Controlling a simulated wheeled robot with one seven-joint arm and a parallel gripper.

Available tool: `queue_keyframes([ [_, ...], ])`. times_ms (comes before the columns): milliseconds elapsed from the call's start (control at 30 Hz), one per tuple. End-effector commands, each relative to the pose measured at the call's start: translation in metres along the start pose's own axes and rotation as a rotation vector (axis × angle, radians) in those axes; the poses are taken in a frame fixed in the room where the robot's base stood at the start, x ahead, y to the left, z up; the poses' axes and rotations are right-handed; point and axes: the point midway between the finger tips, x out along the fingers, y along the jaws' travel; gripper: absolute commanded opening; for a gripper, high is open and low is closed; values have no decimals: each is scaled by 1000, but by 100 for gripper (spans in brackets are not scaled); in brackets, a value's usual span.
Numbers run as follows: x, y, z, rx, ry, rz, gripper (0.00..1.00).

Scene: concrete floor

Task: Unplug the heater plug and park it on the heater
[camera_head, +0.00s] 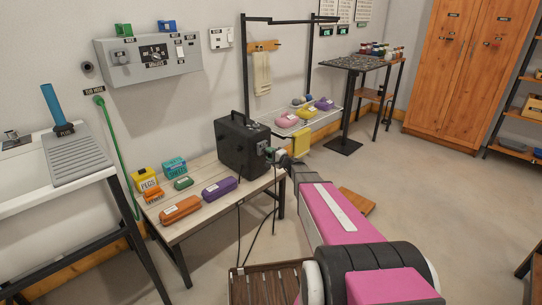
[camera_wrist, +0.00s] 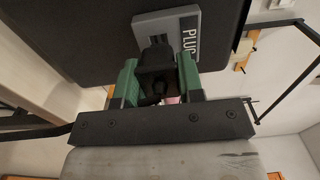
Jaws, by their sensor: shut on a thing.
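A black box with a top handle, which looks like the heater (camera_head: 240,146), stands on the wooden table. It also fills the upper part of the wrist view (camera_wrist: 85,35). A grey plate (camera_wrist: 167,22) with a label reading "PLUG" is on its face. My gripper (camera_head: 270,155) is at the box's right side. In the wrist view, the gripper's green fingers (camera_wrist: 157,85) are closed on a black plug (camera_wrist: 155,70). The plug's far end meets or overlaps the grey plate; whether it is seated there I cannot tell. Dark cords (camera_head: 240,235) hang below the table edge.
The wooden table (camera_head: 165,222) also holds orange, purple, green and yellow items. A white wire shelf (camera_head: 312,122) with several coloured items stands behind my gripper. A grey switch panel (camera_head: 150,58) is on the wall. A wooden slatted surface (camera_head: 268,285) is low in front.

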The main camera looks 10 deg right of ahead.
Motion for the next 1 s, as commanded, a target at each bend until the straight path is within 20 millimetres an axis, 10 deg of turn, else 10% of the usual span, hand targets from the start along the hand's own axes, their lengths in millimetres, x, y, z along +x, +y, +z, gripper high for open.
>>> queue_keyframes([
  [933,20,0,0,0,1,0,7],
  [1000,20,0,0,0,1,0,51],
])
